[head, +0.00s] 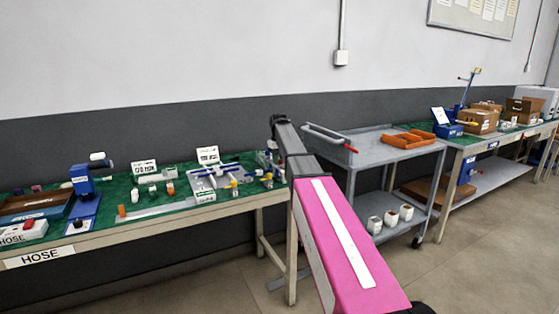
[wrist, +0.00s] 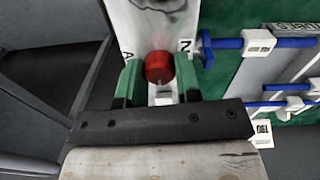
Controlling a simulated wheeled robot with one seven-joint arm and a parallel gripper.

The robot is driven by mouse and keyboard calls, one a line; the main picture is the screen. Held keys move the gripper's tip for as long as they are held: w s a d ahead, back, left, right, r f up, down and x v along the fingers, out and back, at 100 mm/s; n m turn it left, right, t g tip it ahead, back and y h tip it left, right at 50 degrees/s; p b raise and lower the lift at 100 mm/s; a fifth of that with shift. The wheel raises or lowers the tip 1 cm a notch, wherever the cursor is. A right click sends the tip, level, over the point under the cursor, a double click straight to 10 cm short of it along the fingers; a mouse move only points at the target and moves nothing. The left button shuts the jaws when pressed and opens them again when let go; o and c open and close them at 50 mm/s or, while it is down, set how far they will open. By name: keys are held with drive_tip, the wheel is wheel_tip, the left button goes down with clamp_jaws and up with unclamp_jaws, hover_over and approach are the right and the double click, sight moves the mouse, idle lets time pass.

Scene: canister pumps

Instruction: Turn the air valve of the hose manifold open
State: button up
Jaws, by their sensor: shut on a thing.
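In the wrist view a round red knob (wrist: 159,66) sits on a white plate (wrist: 150,28) between the letters A and N. I take it for a valve of the manifold; which one, I cannot tell. The green fingertips of my gripper (wrist: 159,82) stand on either side of the knob and are shut on it. A small pale part shows just below the knob, between the fingers. In the head view my arm reaches to the right end of the green-topped bench (head: 160,207), and it largely hides the gripper and the knob there.
Blue pipes (wrist: 228,43) with white labelled blocks lie just right of the gripper. Dark grey surfaces lie to its left. In the head view a grey cart (head: 372,150) with an orange tray (head: 405,139) stands right of the bench. The floor in front is clear.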

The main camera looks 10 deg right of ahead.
drive_tip(key=m, duration=0.4)
drive_tip(key=shift+m, duration=0.4)
drive_tip(key=m, duration=0.9)
drive_tip(key=shift+m, duration=1.7)
drive_tip(key=o, duration=0.9)
wheel_tip(320, 180, up, 11)
drive_tip(key=shift+w+f, duration=0.1)
